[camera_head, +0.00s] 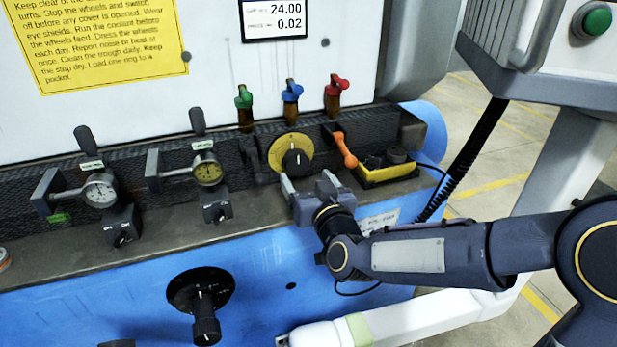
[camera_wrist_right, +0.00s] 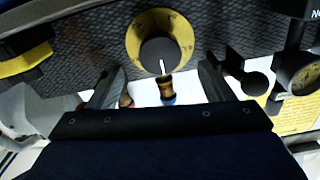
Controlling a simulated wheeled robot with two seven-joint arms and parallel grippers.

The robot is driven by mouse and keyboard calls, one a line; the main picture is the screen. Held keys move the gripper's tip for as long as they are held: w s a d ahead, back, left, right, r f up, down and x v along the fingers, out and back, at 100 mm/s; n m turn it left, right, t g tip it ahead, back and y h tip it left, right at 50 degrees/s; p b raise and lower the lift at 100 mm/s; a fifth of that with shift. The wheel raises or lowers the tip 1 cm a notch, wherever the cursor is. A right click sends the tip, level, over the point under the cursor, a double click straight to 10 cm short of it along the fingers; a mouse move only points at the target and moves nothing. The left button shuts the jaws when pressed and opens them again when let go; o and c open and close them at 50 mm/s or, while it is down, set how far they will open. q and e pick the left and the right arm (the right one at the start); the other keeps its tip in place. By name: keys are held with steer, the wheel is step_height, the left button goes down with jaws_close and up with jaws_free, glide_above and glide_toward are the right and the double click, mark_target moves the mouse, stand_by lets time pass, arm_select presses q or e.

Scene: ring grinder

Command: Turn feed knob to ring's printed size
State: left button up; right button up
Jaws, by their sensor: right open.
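A black knob (camera_head: 297,160) with a white pointer line sits on a round yellow dial (camera_head: 277,152) on the machine's dark ledge. The knob also shows in the right wrist view (camera_wrist_right: 160,56), its line pointing down in that picture. A larger black knob (camera_head: 205,325) on a black disc is on the blue front; I cannot tell which one is the feed knob. My right gripper (camera_head: 308,188) is open and empty, just below the yellow dial. In the wrist view its fingers (camera_wrist_right: 163,72) stand apart on either side of the knob, not closed on it. My left gripper is out of view.
Two dial gauges (camera_head: 100,190) (camera_head: 207,170) with levers stand left on the ledge. Green, blue (camera_head: 292,92) and red valves are behind the yellow dial. An orange-handled lever (camera_head: 345,150) and a yellow-black box (camera_head: 386,168) are close on its right. A display (camera_head: 274,18) reads 24.00 and 0.02.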

mark_target(299, 165)
steer(key=p+x, duration=0.1)
steer(key=x, duration=0.6)
steer(key=shift+w, duration=0.25)
steer(key=c, duration=1)
steer(key=shift+o, duration=0.2)
steer(key=shift+f+m+b, duration=0.15)
steer(key=shift+m+b, duration=0.65)
steer(key=shift+b, duration=0.3)
steer(key=m+b, duration=0.2)
steer(key=shift+b, duration=0.3)
steer(key=m+b, duration=0.2)
steer(key=m, duration=0.1)
steer(key=shift+m+b, duration=0.8)
steer(key=shift+m, duration=0.1)
